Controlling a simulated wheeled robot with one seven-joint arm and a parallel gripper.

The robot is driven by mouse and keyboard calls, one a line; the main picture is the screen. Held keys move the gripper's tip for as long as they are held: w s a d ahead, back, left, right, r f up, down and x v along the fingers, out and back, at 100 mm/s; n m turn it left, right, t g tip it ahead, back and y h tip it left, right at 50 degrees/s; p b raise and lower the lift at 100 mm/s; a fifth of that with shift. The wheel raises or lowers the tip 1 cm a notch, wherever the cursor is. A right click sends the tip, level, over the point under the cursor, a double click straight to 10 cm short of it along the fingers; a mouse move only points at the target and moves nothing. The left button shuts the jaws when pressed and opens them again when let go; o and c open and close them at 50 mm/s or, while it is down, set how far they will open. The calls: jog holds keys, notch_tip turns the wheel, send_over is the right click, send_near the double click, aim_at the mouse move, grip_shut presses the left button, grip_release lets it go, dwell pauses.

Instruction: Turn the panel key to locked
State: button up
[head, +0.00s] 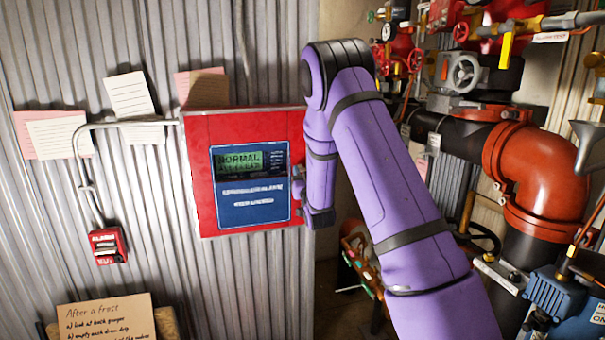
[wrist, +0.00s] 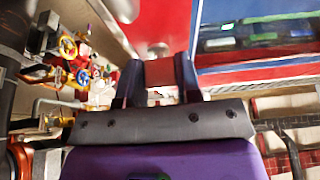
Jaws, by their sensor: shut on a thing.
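The red alarm panel (head: 203,190) hangs on the corrugated wall in the head view. Its green screen (head: 240,163) reads NORMAL on the top line. My gripper (head: 298,186) is at the panel's right edge, with my purple arm hiding the key area there. In the wrist view my gripper (wrist: 158,88) has its two dark fingers on either side of a small reddish-brown piece, which appears to be the key. A round silver fitting (wrist: 158,48) on the red panel face shows just beyond the fingertips. The key's turn angle cannot be made out.
A small red alarm box (head: 107,245) with conduit is at the left, and paper notes surround the panel. Red and black pipework (head: 540,165) with valves and gauges crowds the right. A cardboard sign (head: 108,318) is at the lower left.

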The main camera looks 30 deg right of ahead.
jog(key=shift+n, duration=0.4)
jog(key=n+y, duration=0.3)
jog(key=n, duration=0.2)
jog(key=shift+d, duration=0.1)
jog(key=n+y, duration=0.1)
jog(key=n, duration=0.2)
jog(key=n+y, duration=0.2)
jog(key=n, duration=0.1)
jog(key=shift+g, duration=0.3)
jog(key=n+y, duration=0.1)
jog(key=n, duration=0.2)
jog(key=n+g+y, duration=0.1)
jog(key=n, duration=0.1)
jog(key=shift+r+n, duration=0.15)
jog(key=shift+n, duration=0.25)
jog(key=n+g, duration=0.2)
jog(key=n, duration=0.2)
jog(key=shift+d+n, duration=0.1)
jog(key=shift+n, duration=0.3)
jog(key=o, duration=0.9)
